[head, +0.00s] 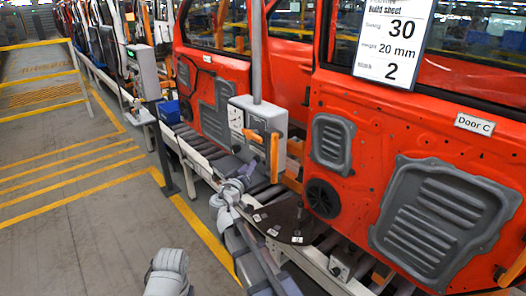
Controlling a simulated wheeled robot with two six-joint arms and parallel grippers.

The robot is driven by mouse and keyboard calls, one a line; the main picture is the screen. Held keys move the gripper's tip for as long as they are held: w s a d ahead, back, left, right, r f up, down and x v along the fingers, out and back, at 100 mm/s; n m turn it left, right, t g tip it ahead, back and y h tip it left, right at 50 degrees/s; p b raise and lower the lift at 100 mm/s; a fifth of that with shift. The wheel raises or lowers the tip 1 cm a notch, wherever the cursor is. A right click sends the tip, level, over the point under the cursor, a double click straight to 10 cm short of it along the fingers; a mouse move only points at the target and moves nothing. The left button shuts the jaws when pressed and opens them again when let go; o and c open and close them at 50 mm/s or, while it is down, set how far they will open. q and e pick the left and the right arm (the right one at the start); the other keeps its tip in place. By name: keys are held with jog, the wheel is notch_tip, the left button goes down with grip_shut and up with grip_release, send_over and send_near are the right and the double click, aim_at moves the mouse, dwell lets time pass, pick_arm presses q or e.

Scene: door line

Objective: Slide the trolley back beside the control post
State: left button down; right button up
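A grey box hangs on a vertical pole in the middle of the head view, with orange handles on its front and right side; I take it to be the trolley (257,118). A post with a grey-green box and small screen, which looks like the control post (144,72), stands to its left, with a clear gap between them. My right gripper (243,172) is just below the trolley box, at the end of my arm rising from the bottom. Its fingers are too small and overlapped to read, and I cannot tell whether it touches the trolley.
Red doors hang along the line behind; the right one is labelled Door C (474,124) and carries a build sheet (394,40). A dark plate with small tags (288,215) lies right of my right arm. The yellow-striped floor (75,190) at left is free.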

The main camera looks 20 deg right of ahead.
aim_at(273, 153)
jog(key=shift+o, duration=0.5)
jog(key=s+d+r+m+g+h+p, duration=0.3)
jog(key=s+r+m+g+h, duration=0.1)
jog(key=m, duration=0.5)
jog(key=shift+s+d+r+h, duration=0.3)
jog(key=shift+s+d+r, duration=0.05)
jog(key=shift+s+r, duration=0.4)
jog(key=shift+w+d+r+m+g+h, duration=0.15)
jog(key=shift+d+m+g+h, duration=0.25)
jog(key=shift+m, duration=0.6)
jog(key=shift+d+r, duration=0.1)
jog(key=shift+d, duration=0.2)
pick_arm(q)
notch_tip(273, 153, up, 4)
jog(key=shift+w+d+r, duration=0.1)
jog(key=shift+w+r, duration=0.05)
jog(key=shift+r, duration=0.05)
pick_arm(e)
jog(key=x, duration=0.7)
jog(key=shift+w+d, duration=0.1)
jog(key=shift+c, duration=0.2)
grip_shut()
